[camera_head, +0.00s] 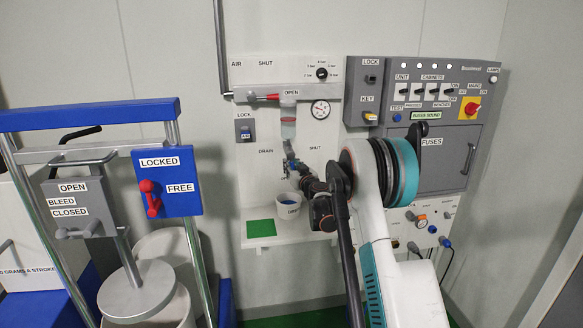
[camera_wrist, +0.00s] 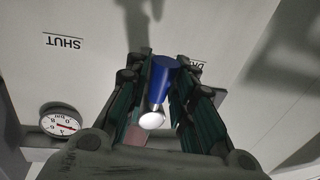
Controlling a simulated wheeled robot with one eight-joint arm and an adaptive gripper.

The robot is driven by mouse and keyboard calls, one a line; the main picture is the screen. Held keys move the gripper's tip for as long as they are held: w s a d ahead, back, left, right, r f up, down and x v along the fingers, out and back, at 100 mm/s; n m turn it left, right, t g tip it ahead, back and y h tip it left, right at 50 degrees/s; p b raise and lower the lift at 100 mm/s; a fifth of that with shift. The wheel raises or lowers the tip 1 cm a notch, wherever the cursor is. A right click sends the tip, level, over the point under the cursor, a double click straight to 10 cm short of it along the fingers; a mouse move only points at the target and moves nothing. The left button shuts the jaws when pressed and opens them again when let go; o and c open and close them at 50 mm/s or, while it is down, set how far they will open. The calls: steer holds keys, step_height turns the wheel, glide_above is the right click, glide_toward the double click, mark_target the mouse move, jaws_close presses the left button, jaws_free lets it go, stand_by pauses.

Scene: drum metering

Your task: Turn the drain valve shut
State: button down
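The drain valve (camera_head: 291,160) is on the wall panel, below a clear tube and between the labels DRAIN and SHUT. My gripper (camera_head: 299,174) is at the valve and hides part of it. In the wrist view, a blue valve handle (camera_wrist: 163,78) with a shiny round metal part lies between the two fingers of my gripper (camera_wrist: 163,72). The fingers are close on both sides of the handle; whether both press on it cannot be told. The exact angle of the handle is unclear in the head view.
A white cup (camera_head: 289,209) stands on a small shelf under the valve, beside a green pad (camera_head: 261,228). A round gauge (camera_head: 320,110) is above. The fuse cabinet (camera_head: 447,160) is to the right; a blue-topped frame (camera_head: 90,115) stands to the left.

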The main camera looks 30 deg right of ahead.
steer(key=shift+d+n, duration=0.1)
steer(key=shift+n, duration=0.2)
steer(key=s+d+r+n+g+h+p, duration=0.1)
steer(key=d+r+n+p, duration=0.3)
steer(key=n, duration=1)
steer(key=shift+r+n+g+h, duration=0.25)
steer(key=shift+n+g+h, duration=0.15)
steer(key=shift+g+h, duration=0.4)
steer(key=shift+s, duration=0.1)
steer(key=c, duration=1.3)
jaws_free()
steer(key=shift+c, duration=0.2)
steer(key=shift+s+r, duration=0.1)
steer(key=v, duration=1.1)
steer(key=shift+s+a, duration=0.25)
steer(key=shift+s, duration=0.1)
